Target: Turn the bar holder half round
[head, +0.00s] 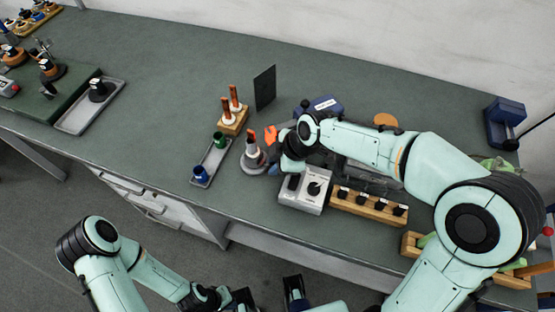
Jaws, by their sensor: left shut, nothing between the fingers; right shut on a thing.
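A small stand (253,158) with a round grey base and an upright white-and-orange top stands near the middle of the bench. It looks like the bar holder, but this is not certain. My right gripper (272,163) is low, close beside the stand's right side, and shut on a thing. The wrist hides part of the grip, so the stand is the likely held thing. An orange piece (270,135) shows just above the gripper. My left gripper (238,298) is shut and empty at the bottom edge, in front of the bench and away from the stand.
A wooden block (233,123) with two copper-coloured bars stands behind the stand. A grey tray (211,162) with green and blue cups lies to its left. A white box with a knob (306,193) and a wooden rack (369,206) stand right.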

